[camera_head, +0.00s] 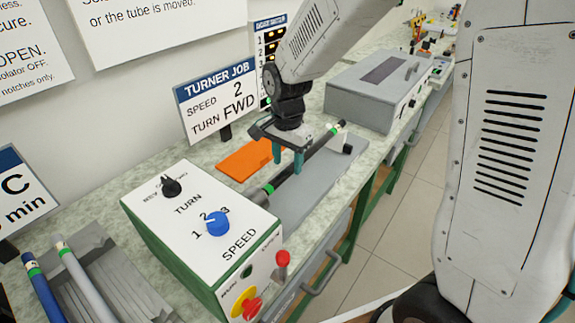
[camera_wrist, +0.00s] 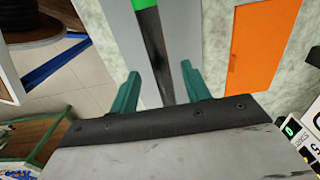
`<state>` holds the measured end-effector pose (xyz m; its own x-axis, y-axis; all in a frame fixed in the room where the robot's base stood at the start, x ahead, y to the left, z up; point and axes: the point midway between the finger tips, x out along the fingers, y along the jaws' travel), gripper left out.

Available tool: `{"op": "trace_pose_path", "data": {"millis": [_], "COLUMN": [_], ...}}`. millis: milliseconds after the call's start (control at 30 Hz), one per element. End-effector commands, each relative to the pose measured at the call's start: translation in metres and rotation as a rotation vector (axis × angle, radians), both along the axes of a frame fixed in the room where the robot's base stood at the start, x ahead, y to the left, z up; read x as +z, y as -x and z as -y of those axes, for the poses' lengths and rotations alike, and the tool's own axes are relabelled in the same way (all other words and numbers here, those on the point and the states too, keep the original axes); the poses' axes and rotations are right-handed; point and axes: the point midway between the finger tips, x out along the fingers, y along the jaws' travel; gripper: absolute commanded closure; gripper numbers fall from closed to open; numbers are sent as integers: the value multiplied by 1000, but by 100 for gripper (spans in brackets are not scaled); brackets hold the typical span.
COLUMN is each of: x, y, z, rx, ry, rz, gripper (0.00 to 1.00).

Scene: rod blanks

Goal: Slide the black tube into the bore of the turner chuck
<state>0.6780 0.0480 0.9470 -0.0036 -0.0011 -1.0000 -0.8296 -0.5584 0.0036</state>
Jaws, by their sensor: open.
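The black tube (camera_head: 312,157) lies lengthwise above a grey base plate, with a green band near its far end. Its near end meets the grey chuck (camera_head: 259,197) on the side of the white and green turner box (camera_head: 190,205). A second green band shows right by the chuck; how deep the tube sits in the bore cannot be told. My gripper (camera_head: 288,168) is open over the tube, teal fingers pointing down. In the wrist view the tube (camera_wrist: 154,50) runs between the parted fingers (camera_wrist: 160,72), with gaps on both sides.
A small support (camera_head: 345,148) stands near the tube's far end. An orange mat (camera_head: 245,160) lies beside the plate. A grey tray (camera_head: 105,285) at lower left holds a blue tube and a grey tube. A grey machine (camera_head: 375,85) stands behind. A red-knobbed lever (camera_head: 282,262) juts from the turner.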

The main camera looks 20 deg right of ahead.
Motion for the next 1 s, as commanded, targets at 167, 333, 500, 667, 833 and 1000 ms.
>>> {"op": "trace_pose_path", "data": {"millis": [167,333,500,667,833,1000], "x": [33,51,56,56,55,55], "y": [-1,-1,0,0,0,1], "z": [0,0,0,0,0,1], "rx": [0,0,0,0,0,69], "ry": [-1,0,0,-1,-1,0], "rz": [4,2,1,1,1,-8], "gripper": [53,53,53,53,53,53]}}
